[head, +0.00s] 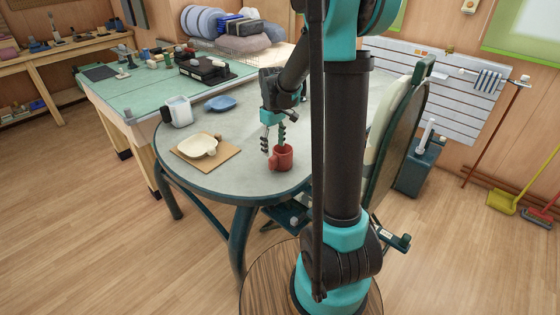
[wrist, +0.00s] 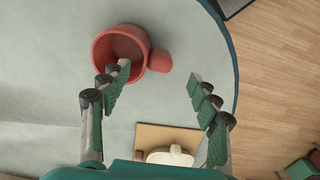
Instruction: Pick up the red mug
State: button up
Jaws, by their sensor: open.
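The red mug (head: 284,160) stands upright on the round grey table near its front edge. In the wrist view the mug (wrist: 103,48) is at upper left, its mouth facing the camera and its handle (wrist: 159,60) pointing right. My gripper (head: 273,146) is open with its fingers pointing down at the mug. In the wrist view my gripper (wrist: 158,74) has its left fingertip overlapping the mug's lower rim and its right fingertip beyond the handle. The handle lies between the fingertips. I cannot tell whether the left fingertip is inside the mug or above it.
On the round table (head: 236,182) a cream dish (head: 197,146) sits on a brown board (head: 226,157), left of the mug. A light mug (head: 180,111) and a blue dish (head: 221,103) stand farther back. A green-topped workbench (head: 140,92) adjoins behind.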

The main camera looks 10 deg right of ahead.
aim_at(274, 157)
jog(key=shift+f, duration=3.55)
grip_shut()
jog(key=shift+r, duration=0.1)
notch_tip(274, 157, up, 20)
